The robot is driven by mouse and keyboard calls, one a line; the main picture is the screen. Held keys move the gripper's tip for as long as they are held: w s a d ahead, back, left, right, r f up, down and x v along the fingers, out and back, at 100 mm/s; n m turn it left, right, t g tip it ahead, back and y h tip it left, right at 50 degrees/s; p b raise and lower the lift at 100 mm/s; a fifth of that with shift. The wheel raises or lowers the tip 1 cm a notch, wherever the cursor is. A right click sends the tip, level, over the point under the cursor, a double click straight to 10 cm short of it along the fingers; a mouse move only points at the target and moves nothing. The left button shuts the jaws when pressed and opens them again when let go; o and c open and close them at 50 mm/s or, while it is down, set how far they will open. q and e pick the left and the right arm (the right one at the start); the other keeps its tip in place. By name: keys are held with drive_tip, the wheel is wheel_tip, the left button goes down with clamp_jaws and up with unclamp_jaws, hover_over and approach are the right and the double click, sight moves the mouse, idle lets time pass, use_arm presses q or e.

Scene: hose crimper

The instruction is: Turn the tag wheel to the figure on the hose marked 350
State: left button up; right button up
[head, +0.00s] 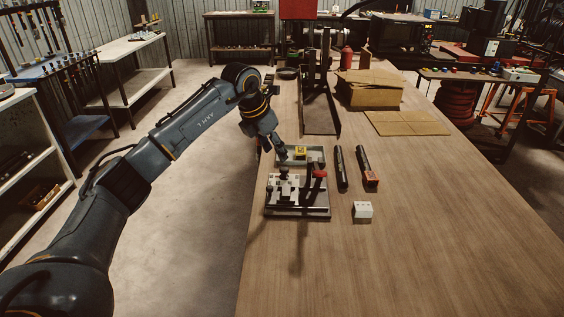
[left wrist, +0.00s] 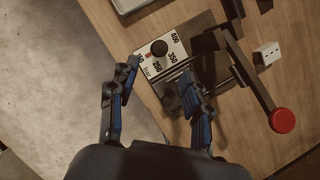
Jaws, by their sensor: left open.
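The tag wheel (left wrist: 159,47) is a round black knob on a white plate with printed figures. A small red mark shows at the knob's lower left. My left gripper (head: 282,154) is over the crimper's back left; its open fingers (left wrist: 160,68) straddle the near side of the knob, empty. Two dark hoses (head: 341,167) (head: 367,166) lie right of the crimper; their markings are too small to read. My right gripper is out of view.
The crimper base (head: 298,211) carries a lever with a red knob (head: 319,173), also in the left wrist view (left wrist: 282,120). A tray (head: 316,156) with a yellow item lies behind it. A white block (head: 362,210) stands at the right. The front table is clear.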

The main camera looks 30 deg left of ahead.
sight(284, 169)
use_arm(q)
drive_tip(key=p+x, duration=0.1)
drive_tip(key=x, duration=0.6)
drive_tip(key=shift+w, duration=0.1)
drive_tip(key=shift+f, duration=0.2)
drive_tip(key=shift+w+f, duration=0.1)
drive_tip(key=shift+c, duration=1)
clamp_jaws()
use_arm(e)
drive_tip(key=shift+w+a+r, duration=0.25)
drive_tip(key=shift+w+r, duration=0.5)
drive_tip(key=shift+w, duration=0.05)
